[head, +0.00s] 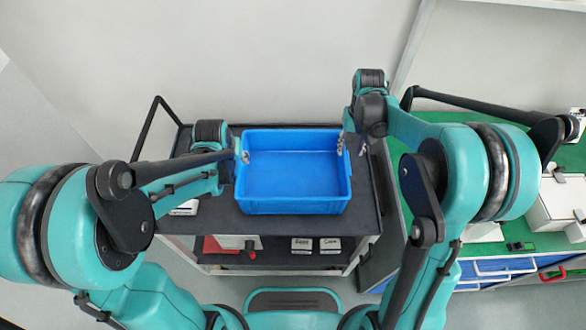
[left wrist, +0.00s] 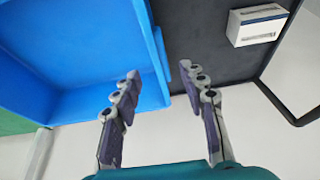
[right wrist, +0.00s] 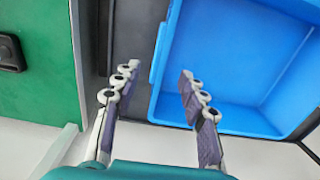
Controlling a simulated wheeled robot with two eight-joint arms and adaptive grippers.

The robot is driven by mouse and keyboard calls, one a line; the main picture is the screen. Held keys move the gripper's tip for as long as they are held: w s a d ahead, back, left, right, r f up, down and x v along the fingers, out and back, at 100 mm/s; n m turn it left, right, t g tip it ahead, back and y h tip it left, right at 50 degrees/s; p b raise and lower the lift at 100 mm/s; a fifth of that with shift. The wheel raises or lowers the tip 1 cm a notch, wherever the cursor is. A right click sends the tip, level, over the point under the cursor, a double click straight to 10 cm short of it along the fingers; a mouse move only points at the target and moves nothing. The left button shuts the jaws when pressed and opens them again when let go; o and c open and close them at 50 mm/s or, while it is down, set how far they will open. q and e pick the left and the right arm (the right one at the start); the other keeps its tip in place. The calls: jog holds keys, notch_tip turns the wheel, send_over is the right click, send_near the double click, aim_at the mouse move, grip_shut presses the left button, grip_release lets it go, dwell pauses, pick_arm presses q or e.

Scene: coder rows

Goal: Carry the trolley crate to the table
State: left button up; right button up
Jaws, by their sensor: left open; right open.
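The blue crate (head: 292,206) sits upright and empty on the dark top of the trolley (head: 352,222). My left gripper (head: 243,156) is open at the crate's left side. In the left wrist view its fingers (left wrist: 158,76) lie either side of the crate's wall (left wrist: 158,62), one over the inside, one outside. My right gripper (head: 340,146) is open at the right side. In the right wrist view its fingers (right wrist: 158,72) likewise lie either side of the wall (right wrist: 160,55). I cannot tell whether any finger touches the crate. A green-topped table (head: 398,150) stands right of the trolley.
A small white labelled box (left wrist: 258,26) lies on the trolley top beside the crate. The lower shelf holds a red item (head: 212,245) and labelled boxes (head: 301,244). A white case (head: 556,206) stands on the table's right part. The trolley's handle (head: 150,125) rises at left.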

aim_at(238, 163)
pick_arm(q)
jog(key=shift+s, duration=0.25)
pick_arm(e)
jog(key=shift+s, duration=0.25)
pick_arm(q)
jog(key=shift+w, duration=0.15)
pick_arm(e)
jog(key=shift+w, duration=0.1)
pick_arm(q)
jog(key=shift+f, duration=0.2)
pick_arm(e)
jog(key=shift+f, duration=0.25)
pick_arm(q)
jog(key=x, duration=0.7)
jog(key=shift+w+f, duration=0.15)
pick_arm(e)
notch_tip(238, 163, down, 7)
jog(key=shift+f, duration=0.15)
pick_arm(q)
grip_shut()
pick_arm(e)
grip_shut()
